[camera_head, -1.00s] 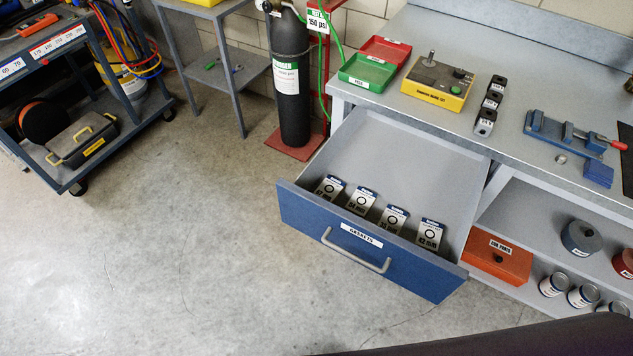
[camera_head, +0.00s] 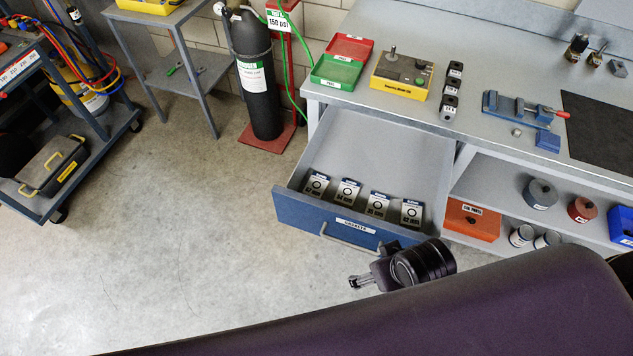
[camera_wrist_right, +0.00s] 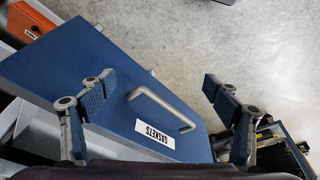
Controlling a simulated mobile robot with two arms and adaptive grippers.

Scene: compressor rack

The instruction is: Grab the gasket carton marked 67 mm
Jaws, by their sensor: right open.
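Several gasket cartons, white and dark with a ring picture, stand in a row in the open drawer (camera_head: 390,155) in the head view: one at the left (camera_head: 316,184), two in the middle (camera_head: 346,191) (camera_head: 378,204) and one at the right (camera_head: 411,212). Their size marks are too small to read surely, so I cannot tell which is 67 mm. My right gripper (camera_head: 358,282) is outside the blue drawer front, low and near its handle. In the right wrist view it (camera_wrist_right: 157,85) is open and empty, facing the drawer handle (camera_wrist_right: 162,108). My left gripper is not in view.
The workbench above holds green and red trays (camera_head: 337,71), a yellow tester (camera_head: 402,75) and a blue vise (camera_head: 520,107). A black cylinder (camera_head: 256,80) stands left of the drawer. An orange box (camera_head: 471,220) sits on the shelf at right.

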